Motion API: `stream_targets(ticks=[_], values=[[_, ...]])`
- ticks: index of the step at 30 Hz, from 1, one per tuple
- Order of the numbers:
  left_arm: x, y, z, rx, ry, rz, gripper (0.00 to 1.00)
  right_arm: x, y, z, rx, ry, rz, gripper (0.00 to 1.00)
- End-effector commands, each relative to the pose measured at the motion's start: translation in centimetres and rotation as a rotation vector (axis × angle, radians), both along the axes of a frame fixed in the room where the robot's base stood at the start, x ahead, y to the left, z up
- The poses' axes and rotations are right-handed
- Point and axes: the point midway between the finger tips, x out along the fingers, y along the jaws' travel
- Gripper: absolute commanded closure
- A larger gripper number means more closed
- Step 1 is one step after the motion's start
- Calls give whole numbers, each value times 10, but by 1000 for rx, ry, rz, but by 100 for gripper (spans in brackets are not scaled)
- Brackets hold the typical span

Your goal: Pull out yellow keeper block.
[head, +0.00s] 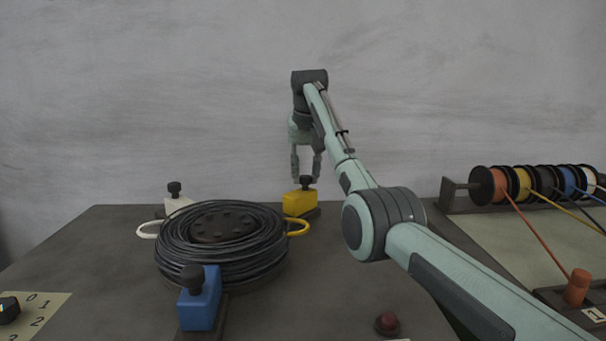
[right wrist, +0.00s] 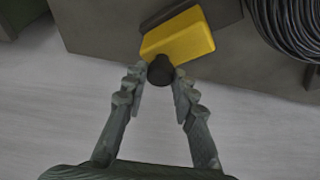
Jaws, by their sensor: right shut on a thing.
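The yellow keeper block (head: 299,203) stands behind and to the right of a coil of black cable (head: 222,245), on a dark base. It has a black knob on top and a yellow ring at its front. My right gripper (head: 306,179) comes down on it from above and is shut on its black knob. In the right wrist view the knob (right wrist: 160,70) lies between the fingertips, with the yellow body (right wrist: 180,38) beyond. I cannot tell whether the block is clear of its base. My left gripper is not in view.
A white block (head: 177,206) and a blue block (head: 200,298), both with black knobs, stand around the coil. A rack of coloured spools (head: 492,186) is at the right. A red button (head: 387,323) sits at the front. My right arm spans the table's right side.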

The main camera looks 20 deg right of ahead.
Motion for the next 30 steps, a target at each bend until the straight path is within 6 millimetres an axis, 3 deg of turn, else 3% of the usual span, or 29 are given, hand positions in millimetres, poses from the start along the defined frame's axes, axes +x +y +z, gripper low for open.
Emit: stream_targets(ticks=[1, 2, 6, 12, 17, 23, 30], values=[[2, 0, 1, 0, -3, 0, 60, 2, -4, 4, -6, -15, -6, 100], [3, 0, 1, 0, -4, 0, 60, 2, -5, 5, -6, -15, -6, 71], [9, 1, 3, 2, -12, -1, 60, 2, -4, 4, -6, -13, -6, 54], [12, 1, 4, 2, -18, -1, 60, 1, -3, 3, -4, -9, -5, 53], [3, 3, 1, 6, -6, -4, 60, 0, -2, 6, -3, -9, -4, 53], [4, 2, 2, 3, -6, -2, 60, -11, 1, 34, -4, -12, -4, 53], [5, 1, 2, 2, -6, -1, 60, -30, 6, 82, -4, -13, -4, 53]])
